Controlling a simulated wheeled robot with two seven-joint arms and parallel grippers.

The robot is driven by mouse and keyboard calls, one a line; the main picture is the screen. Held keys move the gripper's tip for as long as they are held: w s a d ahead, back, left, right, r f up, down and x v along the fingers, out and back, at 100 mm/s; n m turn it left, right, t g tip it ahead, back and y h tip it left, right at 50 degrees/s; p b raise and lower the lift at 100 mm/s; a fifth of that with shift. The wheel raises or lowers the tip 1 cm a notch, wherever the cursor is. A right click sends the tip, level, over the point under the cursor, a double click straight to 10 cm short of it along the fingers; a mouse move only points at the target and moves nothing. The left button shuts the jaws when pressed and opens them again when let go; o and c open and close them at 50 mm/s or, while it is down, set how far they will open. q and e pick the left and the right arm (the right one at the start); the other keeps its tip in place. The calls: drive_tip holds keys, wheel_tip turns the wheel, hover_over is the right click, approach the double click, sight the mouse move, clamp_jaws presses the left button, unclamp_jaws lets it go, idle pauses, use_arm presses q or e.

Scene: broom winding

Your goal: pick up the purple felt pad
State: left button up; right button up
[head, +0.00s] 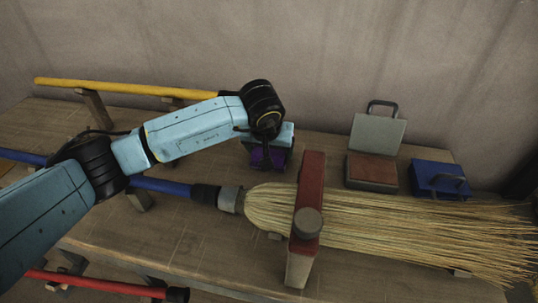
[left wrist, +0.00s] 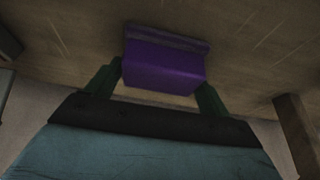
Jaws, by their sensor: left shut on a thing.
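The purple felt pad (left wrist: 163,66) sits between the two dark green fingers of my left gripper (left wrist: 160,85) in the left wrist view. The fingers are shut on its two sides. In the head view the purple pad (head: 268,157) shows below my left wrist, partly covered by my left gripper (head: 268,150). It is close to the wooden table (head: 190,235), and I cannot tell whether it touches the top. My right gripper is not in view.
A broom with a blue handle and straw bristles (head: 400,225) lies across the table, under a red clamp (head: 310,190). A yellow bar (head: 120,87) is behind. An open grey box (head: 375,140) and a blue box (head: 438,178) stand at the right.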

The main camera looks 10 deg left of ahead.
use_arm(q)
drive_tip(key=shift+r, duration=0.25)
wheel_tip(320, 180, up, 10)
drive_tip(key=shift+f+p, duration=0.2)
drive_tip(key=shift+p, duration=0.55)
drive_tip(key=o, duration=0.4)
drive_tip(key=c, duration=0.3)
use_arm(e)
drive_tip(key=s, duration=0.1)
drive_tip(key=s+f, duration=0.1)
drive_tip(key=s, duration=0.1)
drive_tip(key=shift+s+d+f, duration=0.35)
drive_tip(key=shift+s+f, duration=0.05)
